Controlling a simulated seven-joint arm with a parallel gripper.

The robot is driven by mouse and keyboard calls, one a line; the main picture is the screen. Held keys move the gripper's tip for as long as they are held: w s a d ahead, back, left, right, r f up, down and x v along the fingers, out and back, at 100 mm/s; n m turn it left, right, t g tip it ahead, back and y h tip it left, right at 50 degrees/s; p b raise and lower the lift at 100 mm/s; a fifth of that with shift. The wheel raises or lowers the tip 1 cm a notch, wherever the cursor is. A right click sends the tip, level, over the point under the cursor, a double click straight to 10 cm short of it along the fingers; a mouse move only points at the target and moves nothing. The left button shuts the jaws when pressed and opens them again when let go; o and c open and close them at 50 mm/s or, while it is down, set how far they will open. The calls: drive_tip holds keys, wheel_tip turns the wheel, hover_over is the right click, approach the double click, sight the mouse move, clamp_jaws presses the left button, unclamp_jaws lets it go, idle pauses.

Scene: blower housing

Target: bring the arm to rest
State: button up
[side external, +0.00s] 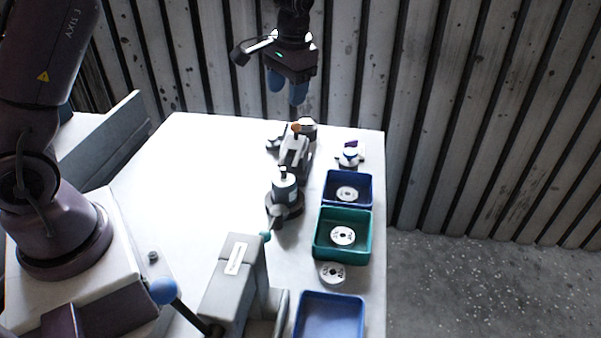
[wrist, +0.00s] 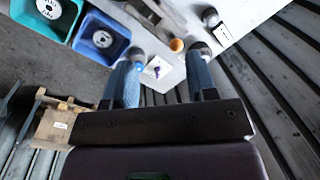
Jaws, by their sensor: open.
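My gripper (side external: 287,90) hangs high above the far end of the white table (side external: 190,190), with its two blue fingers pointing down. In the wrist view the blue fingers (wrist: 165,85) stand well apart with nothing between them, so it is open and empty. It touches nothing on the table.
Grey fixtures (side external: 285,190) with an orange knob stand below on the table. Along the right edge are a dark blue bin (side external: 348,204), a green bin (side external: 343,258), each holding a white disc, a loose disc (side external: 332,273) and a blue tray (side external: 330,318). A ribbed wall (side external: 480,110) stands behind.

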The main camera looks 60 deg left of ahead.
drive_tip(key=s+d+r+m+t, duration=0.1)
drive_tip(key=s+d+r+t, duration=0.2)
drive_tip(key=s+r, duration=0.3)
drive_tip(key=s+d+r+m+t+h, duration=0.1)
drive_tip(key=s+d+r+t, duration=0.2)
drive_tip(key=s, duration=1.4)
wheel_tip(320, 180, up, 3)
drive_tip(key=d, duration=0.3)
drive_tip(key=shift+s+r, duration=0.15)
drive_tip(key=shift+s, duration=0.15)
